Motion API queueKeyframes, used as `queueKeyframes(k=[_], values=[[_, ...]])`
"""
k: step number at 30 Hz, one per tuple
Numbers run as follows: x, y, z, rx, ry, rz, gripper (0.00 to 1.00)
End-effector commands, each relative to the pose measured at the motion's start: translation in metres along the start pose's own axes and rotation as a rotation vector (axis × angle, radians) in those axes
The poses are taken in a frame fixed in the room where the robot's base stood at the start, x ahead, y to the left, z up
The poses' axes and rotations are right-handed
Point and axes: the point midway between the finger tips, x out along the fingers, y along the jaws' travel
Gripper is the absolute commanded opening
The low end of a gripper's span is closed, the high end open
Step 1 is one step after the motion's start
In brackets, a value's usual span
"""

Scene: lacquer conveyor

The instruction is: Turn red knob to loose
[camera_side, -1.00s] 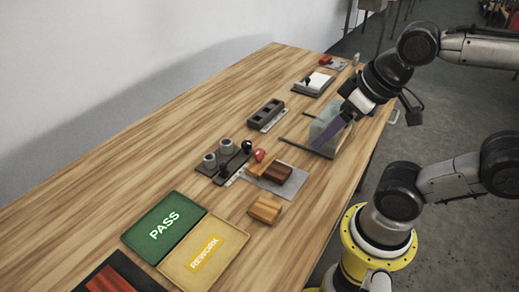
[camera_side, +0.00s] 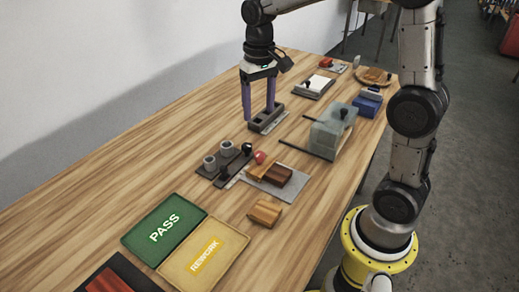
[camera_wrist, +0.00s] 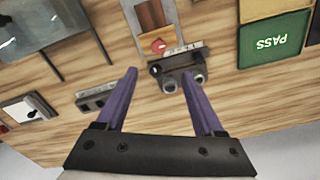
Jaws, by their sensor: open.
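My gripper (camera_side: 259,114) is open and empty, pointing down above the table, close to a dark slotted block and farther back than the knob. In the wrist view my purple fingers (camera_wrist: 160,72) are spread apart, and the knob appears beyond the gap between their tips, not touched. The knob's pointer or setting is too small to read.
A brown wooden block (camera_side: 277,174) lies on the grey plate (camera_side: 262,186). The slotted block (camera_side: 267,116) and a clear box (camera_side: 334,133) with protruding dark rods stand farther back. The green PASS tray (camera_side: 165,228) and yellow REWORK tray (camera_side: 204,258) are in front. Bare table lies left.

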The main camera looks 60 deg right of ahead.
Motion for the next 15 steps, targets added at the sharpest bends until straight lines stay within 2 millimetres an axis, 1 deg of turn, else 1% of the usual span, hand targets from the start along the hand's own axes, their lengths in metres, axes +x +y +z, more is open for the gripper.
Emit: queueKeyframes(k=[5, 7, 15], values=[[0.014, 0.002, 0.000, 0.005, -0.013, 0.003, 0.70], [0.024, 0.002, 0.001, 0.005, -0.014, 0.003, 0.70], [0.076, 0.002, 0.002, 0.004, -0.015, 0.004, 0.70]])
